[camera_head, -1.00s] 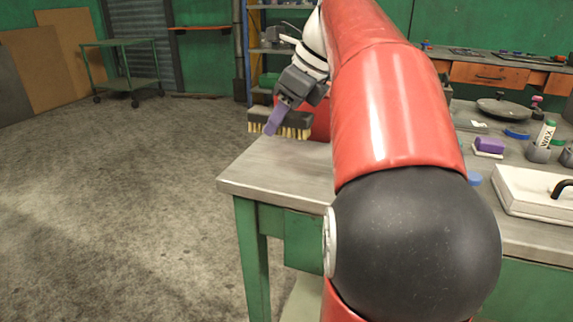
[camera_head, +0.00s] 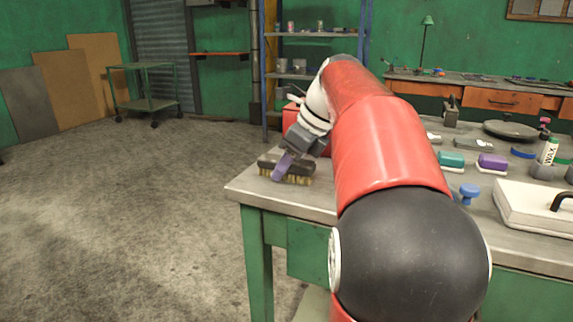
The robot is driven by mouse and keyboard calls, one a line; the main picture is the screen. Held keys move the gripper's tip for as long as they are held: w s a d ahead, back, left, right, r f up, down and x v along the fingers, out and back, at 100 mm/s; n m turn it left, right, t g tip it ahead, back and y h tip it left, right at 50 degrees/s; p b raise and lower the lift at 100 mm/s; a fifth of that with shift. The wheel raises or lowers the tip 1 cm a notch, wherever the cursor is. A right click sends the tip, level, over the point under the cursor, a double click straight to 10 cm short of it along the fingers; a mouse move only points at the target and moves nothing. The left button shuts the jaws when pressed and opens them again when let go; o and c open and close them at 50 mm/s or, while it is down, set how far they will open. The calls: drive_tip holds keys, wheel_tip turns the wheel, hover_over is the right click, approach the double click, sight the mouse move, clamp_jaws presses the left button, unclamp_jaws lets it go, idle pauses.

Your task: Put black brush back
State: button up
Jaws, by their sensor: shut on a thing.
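The black brush (camera_head: 301,171) has a dark back and pale yellowish bristles pointing down. The gripper is shut on the brush. The bristles are at or very close to the bench top; I cannot tell whether they touch. The far finger is hidden behind the brush.
On the bench at right are a teal brush (camera_head: 451,161), a purple brush (camera_head: 492,163), a blue knob-shaped item (camera_head: 469,193), a wax tube (camera_head: 549,151), a dark pan (camera_head: 511,131) and a white lidded box (camera_head: 535,206). My arm hides the bench's middle. The bench's left edge is near the brush.

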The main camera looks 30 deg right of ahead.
drive_tip(key=o, duration=1)
drive_tip(key=shift+f, duration=0.25)
drive_tip(key=shift+c, duration=0.2)
drive_tip(key=shift+r, duration=0.3)
drive_tip(key=p+v, duration=0.2)
drive_tip(key=v, duration=1)
drive_tip(key=shift+r, duration=0.1)
drive_tip(key=s+a+f+n, duration=0.1)
drive_tip(key=a+n, duration=0.1)
drive_tip(key=s+a+f+n, duration=0.1)
drive_tip(key=a+f+n, duration=0.1)
drive_tip(key=n, duration=0.1)
drive_tip(key=s+a+f+n, duration=0.1)
drive_tip(key=a+f+n, duration=0.1)
drive_tip(key=a, duration=0.1)
drive_tip(key=shift+s+f+h, duration=0.1)
drive_tip(key=shift+f+h, duration=0.05)
drive_tip(key=shift+h, duration=0.15)
drive_tip(key=s+a+f+n+h, duration=0.1)
drive_tip(key=s+a+f+n, duration=0.4)
drive_tip(key=f+n, duration=0.5)
drive_tip(key=s+a+f+n+h, duration=0.2)
drive_tip(key=s+a+f+n, duration=0.3)
drive_tip(key=f+n, duration=0.5)
drive_tip(key=shift+s+a+f+n+t, duration=0.15)
drive_tip(key=shift+s+f+n+t, duration=0.2)
drive_tip(key=shift+s+n, duration=0.6)
